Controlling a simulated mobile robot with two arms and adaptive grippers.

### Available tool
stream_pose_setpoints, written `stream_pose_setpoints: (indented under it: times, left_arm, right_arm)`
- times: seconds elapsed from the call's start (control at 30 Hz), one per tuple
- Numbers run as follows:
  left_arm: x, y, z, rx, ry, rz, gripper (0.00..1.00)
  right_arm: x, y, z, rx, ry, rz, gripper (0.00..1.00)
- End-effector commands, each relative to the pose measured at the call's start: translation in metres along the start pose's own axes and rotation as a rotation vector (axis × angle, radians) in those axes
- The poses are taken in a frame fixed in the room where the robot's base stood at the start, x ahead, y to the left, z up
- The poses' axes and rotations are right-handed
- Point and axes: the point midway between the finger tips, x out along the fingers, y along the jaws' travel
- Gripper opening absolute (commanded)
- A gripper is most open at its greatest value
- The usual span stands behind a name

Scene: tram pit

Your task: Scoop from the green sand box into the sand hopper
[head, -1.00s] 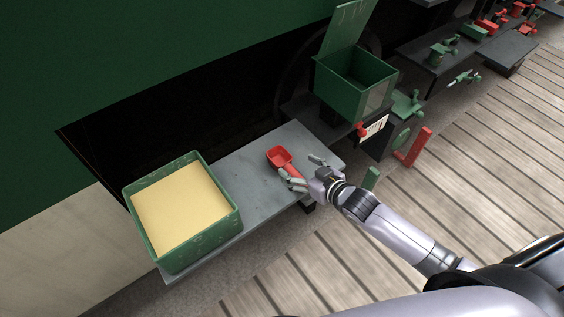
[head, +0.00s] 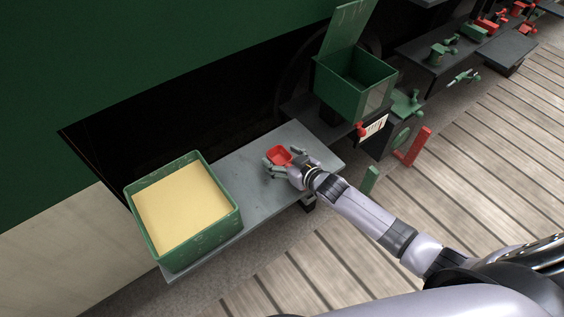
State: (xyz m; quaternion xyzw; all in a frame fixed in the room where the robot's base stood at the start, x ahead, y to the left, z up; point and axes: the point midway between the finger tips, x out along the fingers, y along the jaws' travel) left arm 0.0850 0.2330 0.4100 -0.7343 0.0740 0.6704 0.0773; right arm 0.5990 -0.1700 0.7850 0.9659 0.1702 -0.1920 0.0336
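The green sand box (head: 232,222), full of pale yellow sand (head: 181,208), stands at the left end of a grey bench. A small red scoop (head: 279,154) lies on the bench to its right. My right gripper (head: 279,167) is at the scoop, its fingers spread apart around the handle area; the handle is hidden by the hand. I cannot tell whether the fingers touch it. The sand hopper (head: 352,92), a green open-topped box with its lid raised, stands behind and to the right. My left gripper is not in view.
The grey bench (head: 250,178) has bare surface between the sand box and the scoop. A red upright piece (head: 417,147) and a green one (head: 371,179) stand by the bench's right side. More tables with red and green parts are at the far right.

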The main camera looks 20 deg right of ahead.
Motion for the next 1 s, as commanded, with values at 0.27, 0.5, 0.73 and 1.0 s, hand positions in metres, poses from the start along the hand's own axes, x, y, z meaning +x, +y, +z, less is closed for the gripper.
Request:
stream_pose_setpoints:
  times: [0.27, 0.5, 0.73, 1.0]
  left_arm:
    - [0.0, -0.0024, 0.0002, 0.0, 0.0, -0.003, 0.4]
    - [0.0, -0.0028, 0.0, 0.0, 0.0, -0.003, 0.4]
    - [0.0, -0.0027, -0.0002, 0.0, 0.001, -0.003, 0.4]
    - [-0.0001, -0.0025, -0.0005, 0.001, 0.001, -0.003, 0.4]
  right_arm:
    - [-0.0003, 0.0004, -0.0001, 0.0, 0.0, 0.001, 0.56]
    - [-0.0004, 0.0005, -0.0001, 0.0, 0.0, 0.001, 0.4]
    - [-0.0004, 0.0005, -0.0002, 0.0, 0.0, 0.001, 0.25]
    - [-0.0005, 0.0005, -0.0011, 0.0, 0.002, 0.001, 0.22]
